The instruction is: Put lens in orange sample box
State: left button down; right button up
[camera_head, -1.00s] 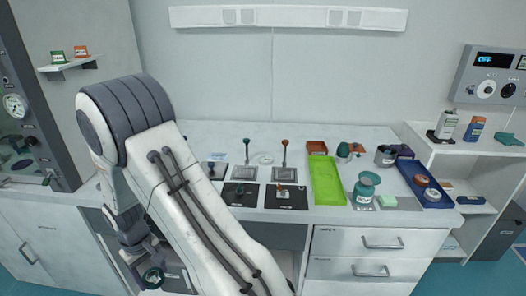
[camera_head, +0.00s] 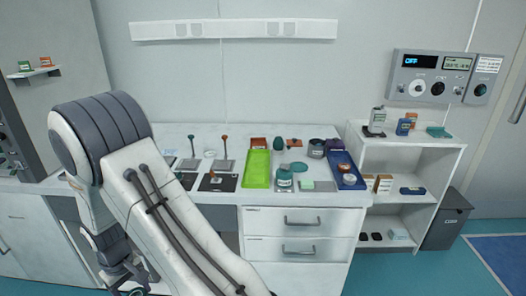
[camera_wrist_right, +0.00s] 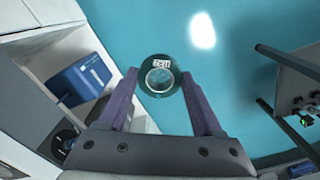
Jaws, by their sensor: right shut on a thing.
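The lens (camera_wrist_right: 160,84), a round clear disc in a dark green rim with a small label, is held between the purple fingers of my right gripper (camera_wrist_right: 159,75) in the right wrist view. The same gripper shows low at the left of the head view (camera_head: 128,275), with the rim (camera_head: 136,292) at the bottom edge, away from the table top. A small orange box (camera_head: 46,62) sits on the wall shelf; I cannot tell which is the sample box. My left gripper is not in view.
The table (camera_head: 335,198) carries a green tray (camera_head: 257,168), a teal jar (camera_head: 284,178), a blue tray (camera_head: 347,170) and several posts on bases. A white shelf unit (camera_head: 415,160) stands right.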

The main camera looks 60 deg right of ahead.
aim_at(258, 146)
jog(key=u, duration=0.05)
jog(key=k, duration=0.1)
jog(key=z, duration=0.95)
